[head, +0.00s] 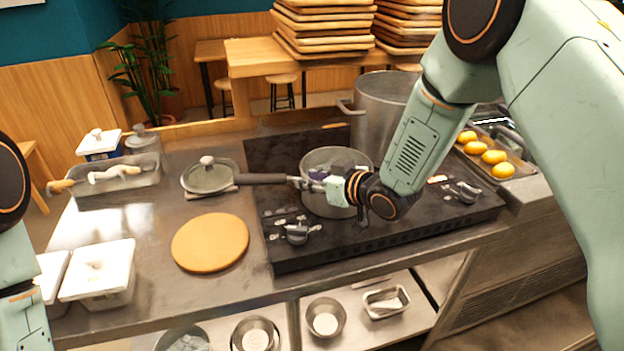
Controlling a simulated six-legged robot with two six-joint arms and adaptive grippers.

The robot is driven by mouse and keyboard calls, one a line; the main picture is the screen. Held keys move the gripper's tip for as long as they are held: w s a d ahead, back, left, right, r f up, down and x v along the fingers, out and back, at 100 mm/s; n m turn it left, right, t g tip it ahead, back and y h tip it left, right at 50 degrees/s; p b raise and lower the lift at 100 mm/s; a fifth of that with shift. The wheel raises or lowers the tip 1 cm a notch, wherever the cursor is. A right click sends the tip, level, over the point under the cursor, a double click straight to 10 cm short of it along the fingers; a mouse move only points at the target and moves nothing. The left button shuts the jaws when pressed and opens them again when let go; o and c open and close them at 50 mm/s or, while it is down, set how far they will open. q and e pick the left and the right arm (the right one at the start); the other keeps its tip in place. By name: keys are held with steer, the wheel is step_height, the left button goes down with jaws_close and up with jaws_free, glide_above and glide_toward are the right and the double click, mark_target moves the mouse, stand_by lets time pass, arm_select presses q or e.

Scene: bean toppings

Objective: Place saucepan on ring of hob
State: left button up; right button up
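A saucepan (197,186) with a glass lid and a long dark handle (262,179) is over the steel counter, left of the black hob (267,155). Its handle points right, across the hob's left part. My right gripper (301,183) is at the end of this handle and looks shut on it, though the fingertips are small here. A steel pot (333,207) stands on the hob behind and below my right gripper, partly hidden by it. The hob's rings are not clearly visible. My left arm shows at the left edge, its gripper out of view.
A large stockpot (373,105) stands at the hob's back right. A round wooden board (210,242) lies in front of the saucepan. White-lidded containers (98,270) are at front left, a utensil tray (110,183) behind. Yellow items (494,157) lie in a tray at right.

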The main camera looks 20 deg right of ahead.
steer(key=shift+r, duration=0.15)
steer(key=shift+d+r, duration=0.1)
steer(key=shift+r, duration=0.05)
steer(key=p+v, duration=0.1)
steer(key=v, duration=1.1)
steer(key=shift+s, duration=0.1)
steer(key=s+f+m+g+h, duration=0.25)
steer(key=s+f, duration=0.45)
steer(key=f, duration=0.4)
steer(key=s+d+f+m+g+h, duration=0.1)
steer(key=s+f+g, duration=0.3)
steer(key=s, duration=0.9)
steer(key=s+d+f+m+g+h, duration=0.1)
steer(key=s+f+g, duration=0.4)
steer(key=s+f, duration=0.6)
steer(key=s+m+h, duration=0.1)
steer(key=s, duration=0.2)
steer(key=shift+h, duration=0.35)
